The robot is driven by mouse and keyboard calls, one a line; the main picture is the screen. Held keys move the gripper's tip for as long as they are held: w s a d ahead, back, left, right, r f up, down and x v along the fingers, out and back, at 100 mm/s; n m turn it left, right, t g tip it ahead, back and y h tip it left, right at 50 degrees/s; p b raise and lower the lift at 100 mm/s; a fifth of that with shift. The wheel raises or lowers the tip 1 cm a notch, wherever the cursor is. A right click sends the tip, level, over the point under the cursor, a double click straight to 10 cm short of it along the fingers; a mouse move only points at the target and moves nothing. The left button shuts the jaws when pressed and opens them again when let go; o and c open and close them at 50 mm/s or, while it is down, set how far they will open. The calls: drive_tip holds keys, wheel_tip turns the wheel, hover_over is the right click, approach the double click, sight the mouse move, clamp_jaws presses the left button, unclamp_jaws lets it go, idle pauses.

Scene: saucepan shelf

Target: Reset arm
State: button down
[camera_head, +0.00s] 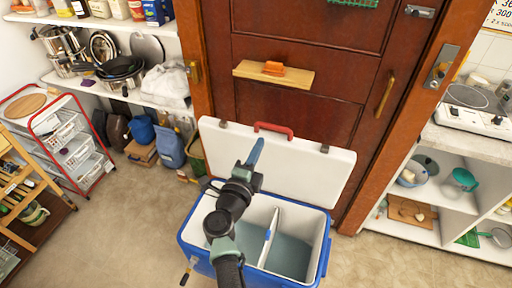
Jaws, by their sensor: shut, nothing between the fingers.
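My gripper (255,152) is near the middle of the view, at the end of my dark arm. Its narrow blue fingers are together and point up, in front of the raised white lid of a cooler. No object shows between them. Whether the fingers touch the lid cannot be told. My arm comes up from the bottom edge, across the open blue cooler (187,236), and hides part of its inside.
The cooler's lid (318,172) stands open before a dark red door (300,115). Pots and pans (122,72) crowd a white shelf at upper left. A red-framed cart (84,155) stands left. A white shelf unit with a cooktop (480,120) stands right. Floor is clear between cart and cooler.

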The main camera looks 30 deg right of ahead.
drive_tip(key=v, duration=0.7)
drive_tip(key=w+a+r+n+t+y, duration=0.15)
drive_tip(key=a+r+n+t, duration=0.3)
drive_tip(key=r, duration=0.65)
drive_tip(key=w+a+r+n+t+y, duration=0.1)
drive_tip(key=a+r+n+t+y, duration=0.3)
drive_tip(key=r, duration=0.7)
drive_tip(key=w+a+r+n+t, duration=0.1)
drive_tip(key=a+r+n+t, duration=0.3)
drive_tip(key=r, duration=0.8)
drive_tip(key=s+a+r+n+t+y, duration=0.2)
drive_tip(key=s+a+r+n+y, duration=0.1)
drive_tip(key=a+r+n+y, duration=0.3)
drive_tip(key=s+a+r+n+t+y, duration=0.2)
drive_tip(key=s+a+r+n+y, duration=0.15)
drive_tip(key=r+n+y, duration=0.35)
drive_tip(key=s+r+n+h, duration=0.3)
drive_tip(key=s+r+h, duration=0.1)
drive_tip(key=s+r, duration=0.2)
drive_tip(key=shift+s+d+p, duration=0.35)
drive_tip(key=shift+s+p, duration=0.05)
drive_tip(key=shift+s, duration=0.35)
